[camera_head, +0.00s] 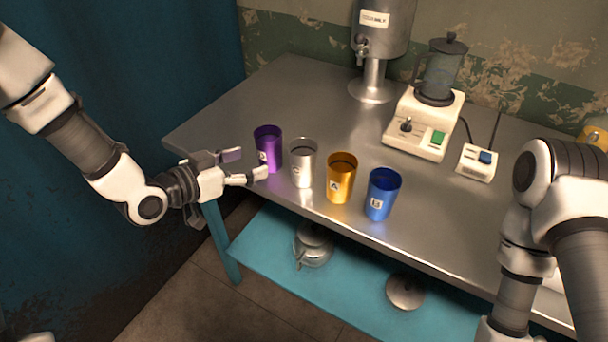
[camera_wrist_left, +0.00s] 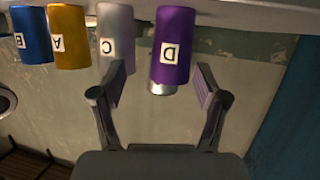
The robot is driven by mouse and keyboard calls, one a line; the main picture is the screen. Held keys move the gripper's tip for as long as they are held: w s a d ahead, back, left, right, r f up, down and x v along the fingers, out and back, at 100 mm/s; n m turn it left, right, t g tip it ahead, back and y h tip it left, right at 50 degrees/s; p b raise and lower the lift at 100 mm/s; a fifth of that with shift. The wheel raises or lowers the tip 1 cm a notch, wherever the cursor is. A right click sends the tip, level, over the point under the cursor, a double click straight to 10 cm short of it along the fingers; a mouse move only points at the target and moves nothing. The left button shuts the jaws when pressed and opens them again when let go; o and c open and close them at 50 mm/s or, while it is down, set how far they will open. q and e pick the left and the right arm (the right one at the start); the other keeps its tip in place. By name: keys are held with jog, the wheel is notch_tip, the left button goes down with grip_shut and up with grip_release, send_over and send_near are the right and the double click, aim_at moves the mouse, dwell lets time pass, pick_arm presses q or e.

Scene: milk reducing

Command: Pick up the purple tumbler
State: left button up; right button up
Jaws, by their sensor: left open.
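The purple tumbler (camera_head: 268,147) stands upright on the metal table, leftmost in a row of tumblers. In the left wrist view it shows upside down, the purple tumbler (camera_wrist_left: 173,45) bearing a white label with D. My left gripper (camera_head: 246,166) is open at the table's left edge, its fingers pointing at the tumbler. In the left wrist view the left gripper's fingers (camera_wrist_left: 161,88) are spread to either side of the tumbler's line, with gaps on both sides. One finger lies near the silver tumbler (camera_head: 302,163). My right gripper is not visible; only my right arm shows.
A gold tumbler (camera_head: 341,178) and a blue tumbler (camera_head: 382,194) continue the row to the right. A metal dispenser (camera_head: 384,28), a blender-like machine (camera_head: 420,125) and a switch box (camera_head: 477,163) stand behind. The metal table (camera_head: 300,100) is clear behind the purple tumbler. A teal lower shelf (camera_head: 350,281) holds a kettle.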

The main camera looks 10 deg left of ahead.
aim_at(259, 141)
pick_arm(q)
jog(key=shift+w+a+r+t+b, duration=0.25)
jog(key=shift+r+t, duration=0.1)
jog(key=shift+r, duration=0.1)
jog(key=shift+w+a+r+t+b, duration=0.15)
jog(key=shift+w+r+t+b, duration=0.1)
jog(key=shift+r+t, duration=0.15)
jog(key=shift+w+d+r, duration=0.1)
jog(key=shift+w+r, duration=0.15)
jog(key=shift+r, duration=0.05)
jog(key=p+x, duration=0.1)
jog(key=x, duration=0.6)
jog(key=c, duration=1)
